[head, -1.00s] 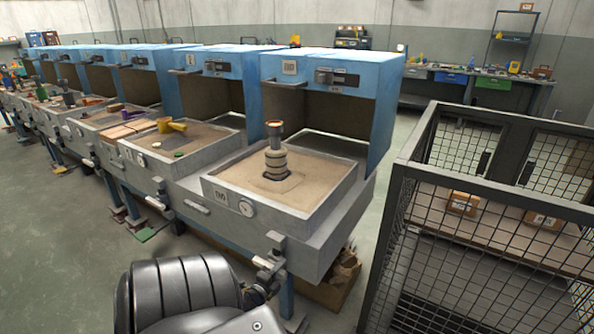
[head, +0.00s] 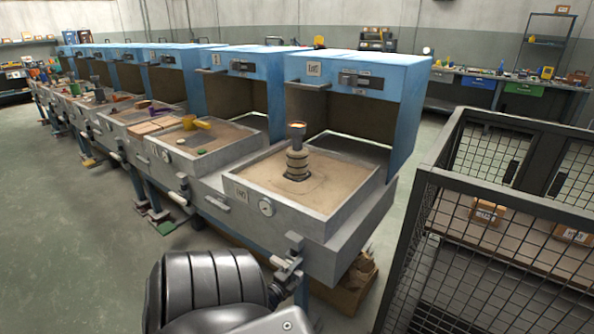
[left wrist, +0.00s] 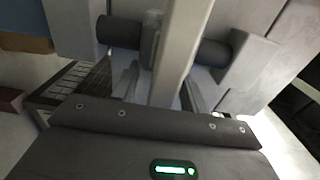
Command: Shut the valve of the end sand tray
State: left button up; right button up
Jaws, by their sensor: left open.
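In the left wrist view a pale grey valve lever (left wrist: 178,50) runs down from a dark horizontal shaft (left wrist: 120,32). My left gripper (head: 287,270) is at the valve, mostly hidden behind its own arm. In the left wrist view its open fingers (left wrist: 158,88) stand around the lower part of the lever. I cannot tell whether they touch it. My right gripper is not in view.
A stacked grey piece with a funnel top (head: 297,160) stands in the end tray's sand under a blue hood (head: 360,70). A wire mesh cage (head: 480,240) stands close on the right. Other trays run off to the left. The floor (head: 70,240) at left is clear.

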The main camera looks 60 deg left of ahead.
pick_arm(q)
jog(key=p+v, duration=0.1)
jog(key=v, duration=1)
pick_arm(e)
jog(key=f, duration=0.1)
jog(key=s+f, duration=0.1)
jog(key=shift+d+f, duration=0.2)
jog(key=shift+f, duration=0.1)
pick_arm(q)
jog(key=shift+a, duration=0.1)
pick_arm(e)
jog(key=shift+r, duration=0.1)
